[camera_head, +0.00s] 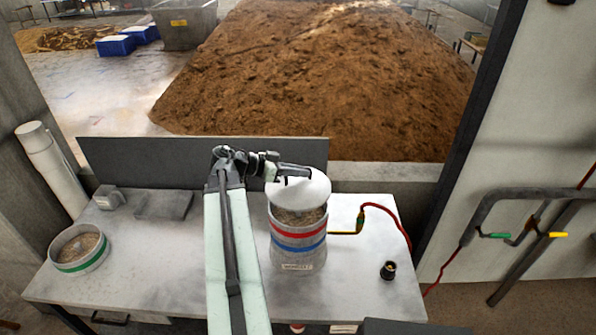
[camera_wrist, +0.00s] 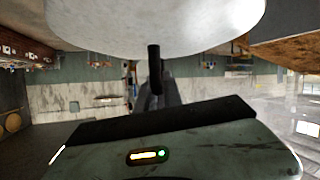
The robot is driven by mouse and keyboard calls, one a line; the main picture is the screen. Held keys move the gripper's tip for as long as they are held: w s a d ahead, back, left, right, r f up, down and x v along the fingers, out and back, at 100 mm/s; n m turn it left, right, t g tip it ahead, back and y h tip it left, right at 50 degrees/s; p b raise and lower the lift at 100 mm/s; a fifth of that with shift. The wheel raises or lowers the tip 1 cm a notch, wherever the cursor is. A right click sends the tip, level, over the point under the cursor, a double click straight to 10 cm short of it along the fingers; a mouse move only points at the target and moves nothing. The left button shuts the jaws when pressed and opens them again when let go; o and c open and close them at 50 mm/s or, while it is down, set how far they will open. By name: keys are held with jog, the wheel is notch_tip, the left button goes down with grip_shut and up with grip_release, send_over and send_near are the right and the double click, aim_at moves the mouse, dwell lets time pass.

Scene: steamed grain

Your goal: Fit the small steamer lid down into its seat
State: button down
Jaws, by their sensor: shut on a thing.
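The small steamer lid (camera_head: 303,192) is a white disc, tilted, above the mouth of the steamer (camera_head: 298,238). The steamer is a grey cylinder with a red and a blue band, upright on the table, and grain shows inside its open top below the lid. My gripper (camera_head: 297,172) is at the lid's upper side, shut on it. In the wrist view the lid's pale face (camera_wrist: 160,25) fills the top, with a dark finger (camera_wrist: 154,70) below it. The lid hides the far part of the steamer's rim, and I cannot tell whether they touch there.
A small black fitting (camera_head: 388,270) stands at right. The table's front right is mostly clear.

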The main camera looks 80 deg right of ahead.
aim_at(300, 184)
jog(key=shift+f+b, duration=2.55)
jog(key=shift+f, duration=0.15)
jog(key=shift+f+b, duration=0.55)
jog(key=shift+f, duration=0.05)
jog(key=shift+f+b, duration=0.3)
jog(key=shift+f, duration=0.2)
jog(key=c, duration=1.4)
grip_release()
